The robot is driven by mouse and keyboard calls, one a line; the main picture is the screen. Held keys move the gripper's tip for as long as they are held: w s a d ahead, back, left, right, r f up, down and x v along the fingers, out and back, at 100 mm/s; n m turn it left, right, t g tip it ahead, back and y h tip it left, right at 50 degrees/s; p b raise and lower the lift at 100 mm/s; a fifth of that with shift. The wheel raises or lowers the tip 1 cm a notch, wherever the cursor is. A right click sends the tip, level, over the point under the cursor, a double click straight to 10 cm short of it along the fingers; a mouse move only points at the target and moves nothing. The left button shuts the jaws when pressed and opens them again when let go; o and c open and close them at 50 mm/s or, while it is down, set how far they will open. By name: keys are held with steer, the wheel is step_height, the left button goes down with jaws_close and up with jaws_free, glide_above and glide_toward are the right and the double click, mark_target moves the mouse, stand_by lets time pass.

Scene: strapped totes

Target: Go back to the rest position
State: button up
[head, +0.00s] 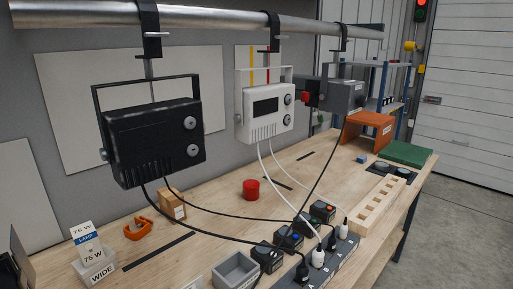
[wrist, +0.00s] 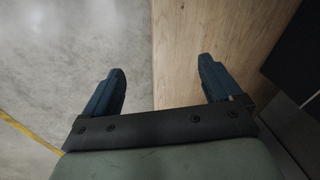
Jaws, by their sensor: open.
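My gripper (wrist: 161,66) shows in the wrist view with its two blue fingers wide apart and nothing between them. It hangs over the edge of the wooden workbench (wrist: 215,35), with grey floor (wrist: 70,60) on the left side of that view. No object touches the fingers. I cannot make out my gripper in the head view. There, the bench top (head: 215,215) carries a black hanging unit (head: 150,130), a white hanging unit (head: 265,110) and a grey hanging unit (head: 345,97) above it, all clamped to a metal pipe.
A power strip (head: 325,262) with plugs and cables sits at the front of the bench. Cables hang from the units across the bench middle.

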steer(key=s+a+f+n+g, duration=0.2)
steer(key=s+a+f, duration=0.1)
steer(key=s+a, duration=0.4)
steer(key=s+a+f+n+g, duration=0.1)
steer(key=s+a+f+g, duration=0.2)
steer(key=s, duration=0.7)
steer(key=s+a+n+g, duration=0.1)
steer(key=s+a+g, duration=0.1)
steer(key=s, duration=0.8)
steer(key=s+a+n+g+h, duration=0.1)
steer(key=s+a, duration=0.3)
steer(key=s, duration=0.6)
steer(key=shift+s+a+r+n+g, duration=0.15)
steer(key=shift+s+a+n+g, duration=0.1)
steer(key=shift+n+g, duration=0.5)
